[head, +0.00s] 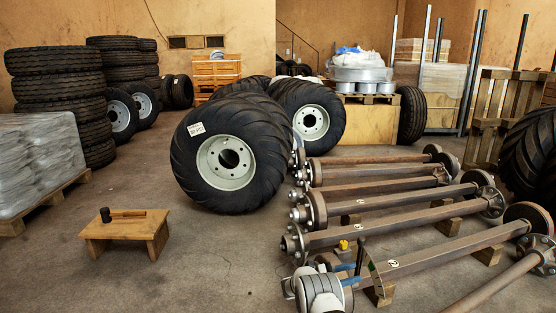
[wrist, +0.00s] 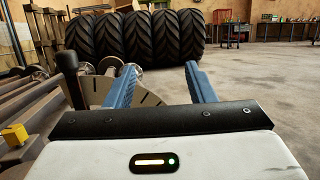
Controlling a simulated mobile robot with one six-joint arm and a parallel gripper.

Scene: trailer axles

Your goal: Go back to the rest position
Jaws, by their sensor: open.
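My gripper (head: 346,275) is low in front of the near axle ends in the head view. In the wrist view its two blue fingers (wrist: 161,72) stand wide apart with nothing held between them. A dark upright post (wrist: 70,78) stands just left of the fingers, and a pale curved plate (wrist: 152,100) with dark marks shows behind and between them. I cannot tell whether either touches the gripper. Several rusty axles (head: 400,233) with hubs lie on wooden blocks beside and beyond the gripper.
A small yellow block (head: 343,244) sits near the gripper on an axle. A low wooden stool (head: 128,231) with a hammer (head: 122,213) stands at left. Large tyred wheels (head: 228,155) stand behind. Bare floor (head: 215,265) lies between stool and axles.

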